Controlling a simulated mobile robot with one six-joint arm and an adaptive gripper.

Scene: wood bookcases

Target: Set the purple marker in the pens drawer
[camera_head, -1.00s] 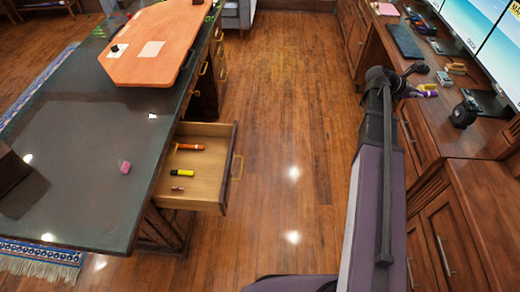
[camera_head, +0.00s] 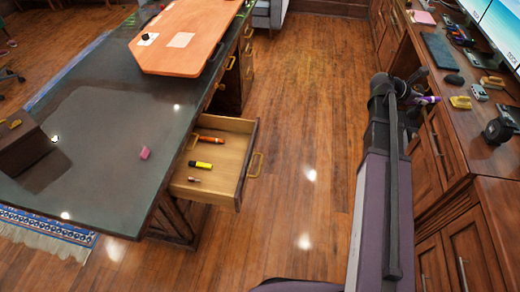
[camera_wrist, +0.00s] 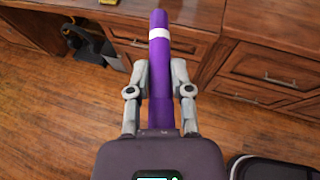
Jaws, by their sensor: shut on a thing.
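The purple marker (camera_wrist: 159,65) with a white band stands out between the fingers of my gripper (camera_wrist: 160,80) in the wrist view. My gripper is shut on it and holds it in front of the wooden desk fronts. In the head view the marker (camera_head: 428,99) shows as a small purple shape beside the end of my arm, near the right desk; the fingers are mostly hidden there. The pens drawer (camera_head: 219,194) is pulled open under the dark table at the left. An orange marker (camera_head: 209,139), a yellow marker (camera_head: 200,165) and a small pinkish pen (camera_head: 193,180) lie in it.
The dark-topped table (camera_head: 100,150) carries a pink block (camera_head: 145,153) and an orange board (camera_head: 188,40). The right desk (camera_head: 470,130) holds monitors, a keyboard (camera_head: 438,50) and several small items. Clear wooden floor (camera_head: 300,130) lies between the drawer and my arm.

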